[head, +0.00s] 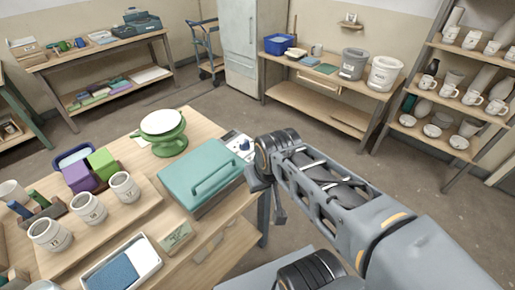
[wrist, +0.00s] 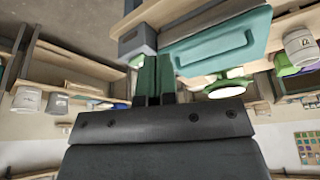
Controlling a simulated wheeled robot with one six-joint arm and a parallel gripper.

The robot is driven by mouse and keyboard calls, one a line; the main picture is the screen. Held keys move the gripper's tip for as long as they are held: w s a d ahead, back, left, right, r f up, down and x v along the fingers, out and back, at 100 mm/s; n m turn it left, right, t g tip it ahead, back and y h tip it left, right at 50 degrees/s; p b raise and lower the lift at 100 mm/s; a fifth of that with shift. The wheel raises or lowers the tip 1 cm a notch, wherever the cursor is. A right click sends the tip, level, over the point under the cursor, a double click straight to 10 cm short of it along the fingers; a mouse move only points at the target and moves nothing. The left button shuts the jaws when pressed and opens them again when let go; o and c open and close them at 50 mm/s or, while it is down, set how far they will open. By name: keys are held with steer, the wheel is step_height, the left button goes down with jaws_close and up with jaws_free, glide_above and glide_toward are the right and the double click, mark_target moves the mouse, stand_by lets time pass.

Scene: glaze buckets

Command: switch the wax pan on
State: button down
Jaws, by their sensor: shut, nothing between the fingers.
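The wax pan appears to be the teal, flat-lidded box with a bar handle (head: 203,178) on the right part of the near table. Its teal lid also shows in the wrist view (wrist: 222,42). Behind its right corner is a small white panel with a blue knob (head: 243,146), partly hidden by my arm; I cannot tell the knob's setting. My gripper (head: 279,212) hangs just right of the table edge, apart from the pan. In the wrist view its fingers (wrist: 153,68) are together and empty.
A green banding wheel with a white top (head: 163,124) stands behind the pan. Mugs (head: 89,208), purple and green blocks (head: 82,177) and a blue-lined tray (head: 121,264) fill the table's left. Open floor lies to the right, before a bucket bench (head: 316,98) and shelf rack (head: 448,100).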

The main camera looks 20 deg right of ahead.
steer(key=w+d+n+g, duration=0.1)
steer(key=w+d, duration=0.3)
steer(key=w, duration=0.6)
steer(key=w+d+r+n+g+h, duration=0.1)
steer(key=w+d+n, duration=0.3)
steer(key=w, duration=0.7)
steer(key=shift+d+g+h+b, duration=0.3)
steer(key=shift+g+b, duration=0.1)
steer(key=shift+g, duration=0.1)
steer(key=f, duration=0.4)
steer(key=d+f, duration=0.1)
steer(key=f, duration=0.4)
steer(key=w+f, duration=0.1)
steer(key=f, duration=0.3)
steer(key=shift+d+f+p, duration=0.35)
steer(key=shift+d+p, duration=0.05)
